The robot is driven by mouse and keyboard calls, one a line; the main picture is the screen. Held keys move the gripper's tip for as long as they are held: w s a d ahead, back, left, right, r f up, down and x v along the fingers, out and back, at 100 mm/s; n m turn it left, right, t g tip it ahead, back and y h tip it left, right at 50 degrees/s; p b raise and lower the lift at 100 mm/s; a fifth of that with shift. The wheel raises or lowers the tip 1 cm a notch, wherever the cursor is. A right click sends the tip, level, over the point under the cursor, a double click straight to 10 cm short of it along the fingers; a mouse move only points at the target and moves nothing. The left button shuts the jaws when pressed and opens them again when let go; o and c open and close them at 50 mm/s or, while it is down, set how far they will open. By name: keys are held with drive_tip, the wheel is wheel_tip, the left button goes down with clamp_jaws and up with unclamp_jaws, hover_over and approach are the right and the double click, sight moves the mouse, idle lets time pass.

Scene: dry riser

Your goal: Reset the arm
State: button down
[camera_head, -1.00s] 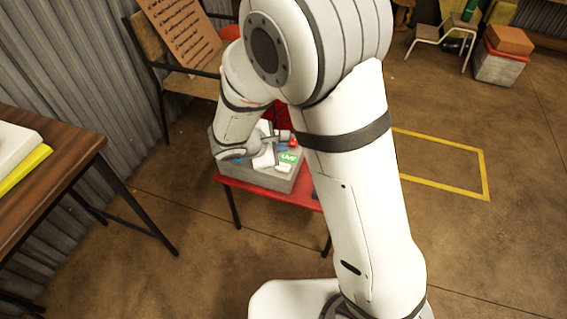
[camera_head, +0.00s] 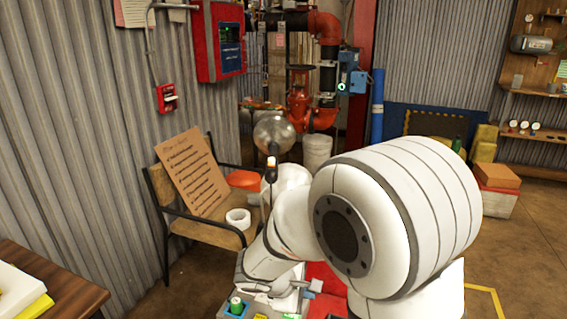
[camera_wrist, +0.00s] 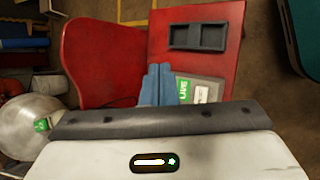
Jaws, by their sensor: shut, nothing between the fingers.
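My arm fills the lower middle of the head view, bent down toward a grey box on a red surface. In the wrist view my gripper (camera_wrist: 159,84) shows as two blue fingers pressed together, with nothing between them. They point over the red surface (camera_wrist: 195,60). A grey box with a green label (camera_wrist: 200,90) sits just right of the fingers, partly hidden by my wrist. A dark tray with two compartments (camera_wrist: 199,37) lies on the red surface beyond the fingertips. In the head view my fingertips are hard to make out.
A brown table (camera_head: 45,285) is at lower left. Red pipework (camera_head: 300,105) and a red panel (camera_head: 218,40) are behind. A round silvery thing (camera_wrist: 30,125) is at left in the wrist view.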

drive_tip(key=s+d+r+m+y+p, duration=0.2)
drive_tip(key=r+p, duration=0.5)
drive_tip(key=r, duration=0.4)
drive_tip(key=s+d+r+m+g+y+p, duration=0.1)
drive_tip(key=s+d+r+m+y+p, duration=0.1)
drive_tip(key=s+d+r+m+p, duration=0.2)
drive_tip(key=s+d+r+m+g+y+p, duration=0.1)
drive_tip(key=s+r+m+p, duration=0.7)
drive_tip(key=r, duration=1.2)
drive_tip(key=s+d+y+p, duration=0.1)
drive_tip(key=s+d+p, duration=0.1)
drive_tip(key=p, duration=0.1)
drive_tip(key=shift+d+y, duration=0.25)
drive_tip(key=shift+y, duration=0.05)
